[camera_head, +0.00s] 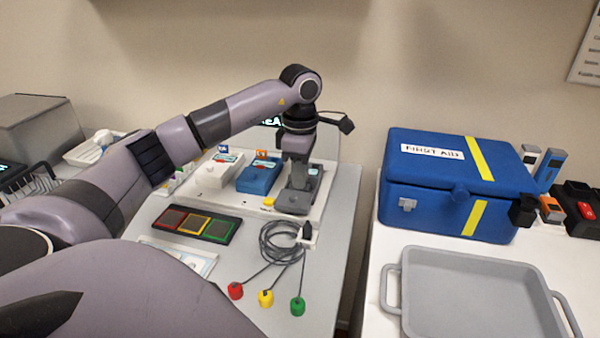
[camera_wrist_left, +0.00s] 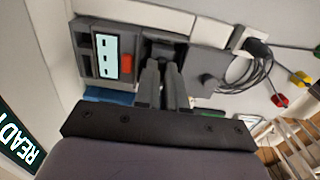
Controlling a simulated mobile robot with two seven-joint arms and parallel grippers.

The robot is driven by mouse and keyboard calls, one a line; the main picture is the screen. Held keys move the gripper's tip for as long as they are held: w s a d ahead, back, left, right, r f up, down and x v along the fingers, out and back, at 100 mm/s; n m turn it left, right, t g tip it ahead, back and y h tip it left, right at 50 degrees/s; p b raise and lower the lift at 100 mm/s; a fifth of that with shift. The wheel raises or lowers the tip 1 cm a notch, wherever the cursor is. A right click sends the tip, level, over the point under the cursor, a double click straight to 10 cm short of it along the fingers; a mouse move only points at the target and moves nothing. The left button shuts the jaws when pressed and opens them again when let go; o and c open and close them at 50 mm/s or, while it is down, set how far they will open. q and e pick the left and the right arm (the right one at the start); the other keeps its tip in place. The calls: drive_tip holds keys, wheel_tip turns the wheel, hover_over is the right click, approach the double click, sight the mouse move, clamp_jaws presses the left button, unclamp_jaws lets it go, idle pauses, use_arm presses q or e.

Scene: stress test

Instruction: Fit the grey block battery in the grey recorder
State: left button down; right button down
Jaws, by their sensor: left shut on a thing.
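The grey recorder (camera_head: 293,203) stands at the right of a row of devices on the white tray (camera_head: 322,190). In the left wrist view the recorder (camera_wrist_left: 205,62) shows a pale screen, an orange-red button and a round knob. My left gripper (camera_head: 297,184) points down over it. In the left wrist view its two fingers (camera_wrist_left: 161,88) are close together, shut on the grey block battery (camera_wrist_left: 164,50) at the recorder's bay. The fingers hide much of the battery, and I cannot tell how deep it sits. My right gripper is not in view.
A blue device (camera_head: 259,178) and a white device (camera_head: 215,173) stand left of the recorder. A red, yellow and green pad (camera_head: 196,224) and a coiled cable (camera_head: 281,243) lie in front. A blue first aid box (camera_head: 450,185) and an empty grey tray (camera_head: 470,295) are at right.

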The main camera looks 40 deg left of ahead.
use_arm(q)
drive_tip(key=shift+f, duration=0.6)
idle(0.9)
drive_tip(key=c, duration=1.5)
unclamp_jaws()
drive_tip(key=shift+r, duration=0.1)
drive_tip(key=shift+r+p, duration=1.75)
drive_tip(key=shift+r, duration=0.2)
drive_tip(key=o, duration=0.6)
drive_tip(key=shift+c, duration=0.2)
drive_tip(key=shift+r, duration=0.15)
